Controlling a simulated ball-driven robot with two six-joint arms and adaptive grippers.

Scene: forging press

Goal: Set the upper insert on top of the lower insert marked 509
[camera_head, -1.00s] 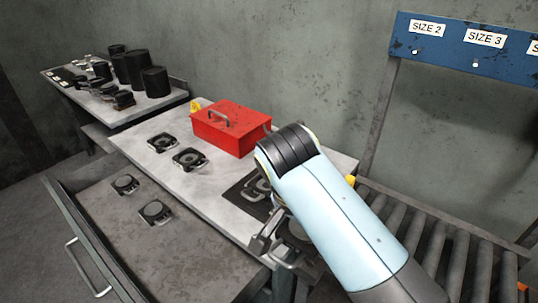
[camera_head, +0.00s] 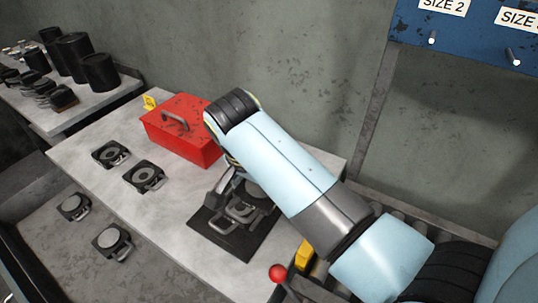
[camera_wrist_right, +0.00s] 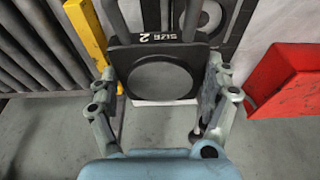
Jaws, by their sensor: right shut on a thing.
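My right gripper (camera_head: 238,192) is shut on a dark square insert with a round grey face (camera_wrist_right: 162,80); "SIZE 2" lettering shows along its edge in the right wrist view. In the head view the held insert (camera_head: 256,190) is over the black mat (camera_head: 225,243) on the bench, partly behind my arm. A handled metal piece shows under or beside it; I cannot tell whether they touch. Two dark inserts with ring faces (camera_head: 110,153) (camera_head: 144,177) lie on the bench to the left. No 509 mark is readable. My left gripper is not in view.
A red toolbox (camera_head: 180,132) stands at the back of the bench, left of my right arm. Two handled inserts (camera_head: 73,206) (camera_head: 112,242) lie in the open drawer. A red knob (camera_head: 277,273) and a yellow part (camera_head: 305,252) are near the mat's right. Rollers lie farther right.

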